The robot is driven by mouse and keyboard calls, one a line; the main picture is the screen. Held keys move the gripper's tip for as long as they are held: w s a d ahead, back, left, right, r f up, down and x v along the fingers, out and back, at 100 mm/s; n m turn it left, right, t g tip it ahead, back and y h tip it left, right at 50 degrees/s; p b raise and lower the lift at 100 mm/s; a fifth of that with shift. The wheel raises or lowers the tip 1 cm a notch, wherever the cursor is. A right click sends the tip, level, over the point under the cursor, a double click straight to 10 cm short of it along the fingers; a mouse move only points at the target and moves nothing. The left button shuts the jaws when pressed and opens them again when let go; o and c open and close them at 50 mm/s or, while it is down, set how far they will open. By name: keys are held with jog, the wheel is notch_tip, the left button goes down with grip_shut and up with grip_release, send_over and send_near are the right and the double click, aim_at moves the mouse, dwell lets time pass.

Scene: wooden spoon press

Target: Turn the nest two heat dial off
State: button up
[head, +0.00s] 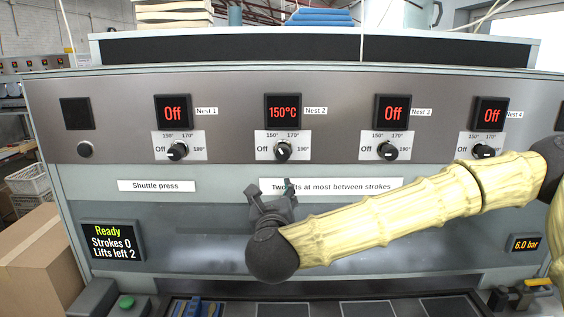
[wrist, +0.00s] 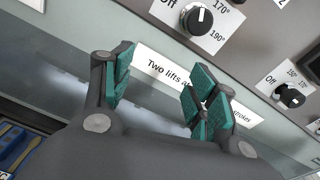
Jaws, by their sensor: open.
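The nest two heat dial (head: 282,151) is a black knob on a white scale plate on the grey panel. Its display (head: 283,111) reads 150°C in red, beside the Nest 2 label. My gripper (head: 271,190) is open and empty, just below the dial in the head view and apart from it. In the wrist view the nest two dial (wrist: 196,18) is at the top, beyond the green-padded fingers of my gripper (wrist: 158,78). Its white mark points up in that view, away from the 190° label. The 150° label is out of the wrist view.
The Nest 1 dial (head: 177,151), Nest 3 dial (head: 387,151) and Nest 4 dial (head: 483,152) flank it; their displays read Off. A plain knob (head: 85,149) is at far left. The status screen (head: 112,241) reads Ready, Strokes 0, Lifts left 2. A lift-limit label (head: 345,185) lies below.

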aim_at(283, 155)
notch_tip(283, 155, up, 7)
jog(key=d+m+h, duration=0.2)
jog(key=m, duration=0.1)
jog(key=shift+t+y, duration=0.3)
jog(key=shift+y, duration=0.1)
jog(key=w+p, duration=0.3)
jog(key=w, duration=0.2)
jog(key=w+p, duration=0.3)
jog(key=w, duration=0.2)
jog(key=shift+d+f, duration=0.15)
jog(key=shift+w+f, duration=0.15)
jog(key=shift+w, duration=0.35)
jog(key=c, duration=1)
